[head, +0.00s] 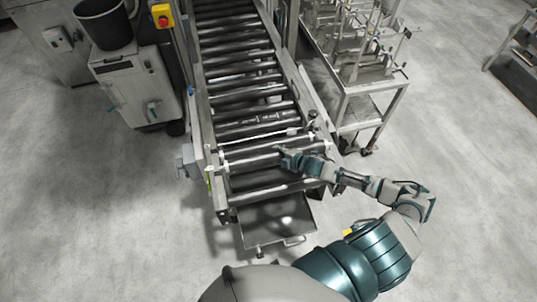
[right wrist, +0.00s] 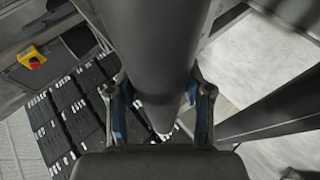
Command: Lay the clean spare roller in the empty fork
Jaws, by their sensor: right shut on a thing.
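My right gripper (head: 288,157) is at the near end of the roller conveyor, shut on a smooth grey roller (head: 250,159). In the right wrist view the roller (right wrist: 155,55) runs between the two blue-padded fingers, one on each side. The roller lies crosswise between the conveyor's side rails, close to their height; whether its ends sit in the fork slots I cannot tell. Another roller (head: 272,191) lies nearer, at the conveyor's front end. The fork's slots are too small or hidden to make out. My left gripper is not in view.
The conveyor's other rollers (head: 238,68) stretch away behind. A metal tray (head: 278,222) sits below the front end. A wheeled rack (head: 350,85) stands on the right, a cabinet with a dark bucket (head: 103,22) on the left. An emergency stop (head: 162,17) is on the left post.

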